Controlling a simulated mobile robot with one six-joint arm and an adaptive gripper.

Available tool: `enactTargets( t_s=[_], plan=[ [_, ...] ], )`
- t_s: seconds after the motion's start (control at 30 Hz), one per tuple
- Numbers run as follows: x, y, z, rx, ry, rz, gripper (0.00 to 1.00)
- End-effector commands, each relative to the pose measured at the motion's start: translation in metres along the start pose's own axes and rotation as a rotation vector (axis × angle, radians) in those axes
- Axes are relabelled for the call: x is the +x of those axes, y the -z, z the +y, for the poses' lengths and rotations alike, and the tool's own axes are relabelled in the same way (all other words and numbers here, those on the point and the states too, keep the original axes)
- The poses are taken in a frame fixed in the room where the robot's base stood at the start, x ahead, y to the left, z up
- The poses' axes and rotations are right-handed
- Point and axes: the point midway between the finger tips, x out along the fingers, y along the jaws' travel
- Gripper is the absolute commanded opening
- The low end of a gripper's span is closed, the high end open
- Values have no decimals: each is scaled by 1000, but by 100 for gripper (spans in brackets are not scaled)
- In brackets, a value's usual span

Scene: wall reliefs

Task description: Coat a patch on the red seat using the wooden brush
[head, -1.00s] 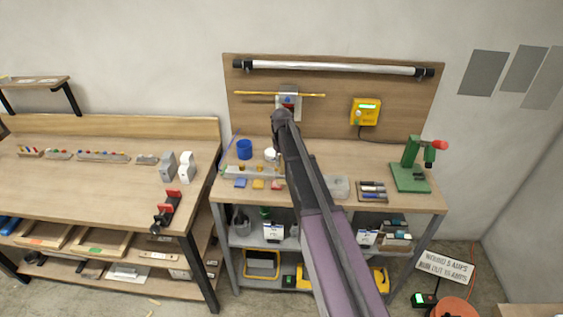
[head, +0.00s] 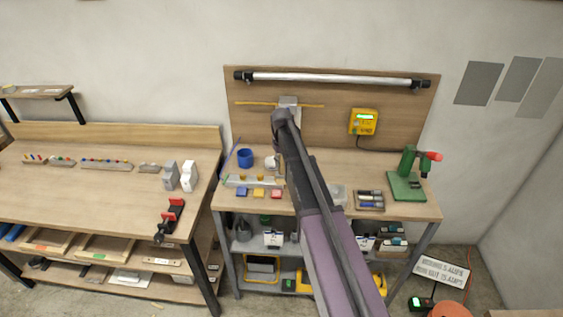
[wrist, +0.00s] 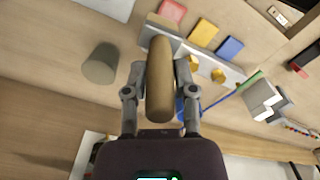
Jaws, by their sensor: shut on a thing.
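The wooden brush (wrist: 160,80) is a thick tan rounded handle in the wrist view, pointing toward the top of the picture. My gripper (wrist: 160,88) is shut on it, one finger on each side. Its bristles cannot be made out. The red seat (head: 276,194) is a small red square on the right bench, at the right end of a row of coloured squares. In the wrist view the red seat (wrist: 172,11) is at the top edge, just beyond the brush's far end; whether they touch cannot be told. In the head view my arm mostly hides my gripper.
Yellow (head: 258,194) and blue (head: 241,192) squares lie beside the red seat. A rail with brass knobs (wrist: 218,75) runs behind them. A blue cup (head: 245,158) and a grey-tan cylinder (wrist: 100,65) stand near. A green press (head: 407,180) is at the right.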

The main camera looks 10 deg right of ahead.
Motion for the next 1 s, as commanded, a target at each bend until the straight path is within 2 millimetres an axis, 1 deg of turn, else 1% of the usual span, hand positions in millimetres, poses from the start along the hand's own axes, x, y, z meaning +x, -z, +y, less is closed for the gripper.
enactTargets(
  t_s=[0.17,0.27,0.5,0.63,1.0],
  plan=[
    [-1,0,0,0,0,0,0],
    [-5,0,0,0,0,0,0],
    [-23,0,0,0,0,0,0],
    [-29,0,0,0,0,0,0],
    [-30,0,0,0,0,0,0]
  ],
)
